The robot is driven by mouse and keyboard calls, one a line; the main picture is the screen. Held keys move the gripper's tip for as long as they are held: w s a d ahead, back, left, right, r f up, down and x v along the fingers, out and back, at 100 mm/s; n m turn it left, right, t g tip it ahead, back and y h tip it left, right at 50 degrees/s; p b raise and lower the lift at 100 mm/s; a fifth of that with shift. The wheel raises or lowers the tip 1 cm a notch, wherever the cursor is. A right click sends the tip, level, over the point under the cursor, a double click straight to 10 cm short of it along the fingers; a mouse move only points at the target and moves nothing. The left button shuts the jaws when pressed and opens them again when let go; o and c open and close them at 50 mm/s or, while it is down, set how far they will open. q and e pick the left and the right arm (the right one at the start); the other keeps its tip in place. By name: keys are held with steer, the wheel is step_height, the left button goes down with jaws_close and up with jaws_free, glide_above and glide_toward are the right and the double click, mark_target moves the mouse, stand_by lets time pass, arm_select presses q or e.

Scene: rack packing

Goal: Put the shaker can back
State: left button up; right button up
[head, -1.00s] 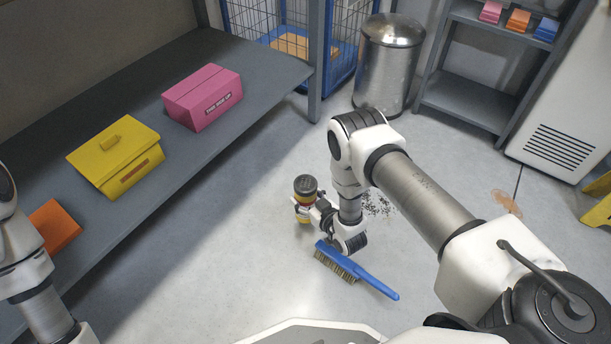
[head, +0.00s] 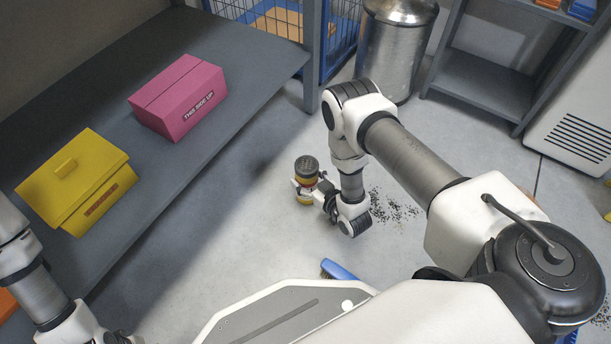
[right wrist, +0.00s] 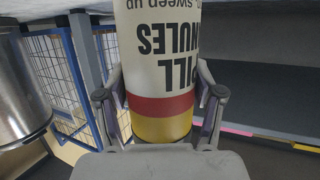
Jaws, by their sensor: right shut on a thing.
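The shaker can (head: 306,169) has a dark lid and a yellow lower body and is upright in the head view, left of my right wrist. My right gripper (head: 305,187) is shut on it around its side. In the right wrist view the can (right wrist: 160,60) fills the middle, cream with black lettering, a red band and a yellow band, between both fingers of the gripper (right wrist: 160,110). Of my left arm, only a part shows at the left edge of the head view; its gripper cannot be made out.
A grey shelf (head: 245,100) on the left bears a pink box (head: 180,98) and a yellow box (head: 75,185). A steel bin (head: 395,50) and a blue cage (head: 340,40) stand behind. Dark granules (head: 392,208) and a blue brush (head: 338,270) lie on the floor.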

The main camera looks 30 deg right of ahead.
steer(key=shift+f, duration=0.15)
steer(key=o, duration=1.7)
steer(key=shift+r, duration=0.25)
steer(key=s+r+m+g+h+p, duration=0.1)
steer(key=s+r+g+p, duration=0.2)
steer(key=s, duration=1)
steer(key=s+r+m+g+h+p, duration=0.1)
steer(key=s+r+g+p, duration=0.2)
steer(key=s+r+g, duration=0.4)
steer(key=s+a+g, duration=0.1)
steer(key=s+g, duration=0.3)
steer(key=s, duration=0.3)
steer(key=shift+r, duration=0.1)
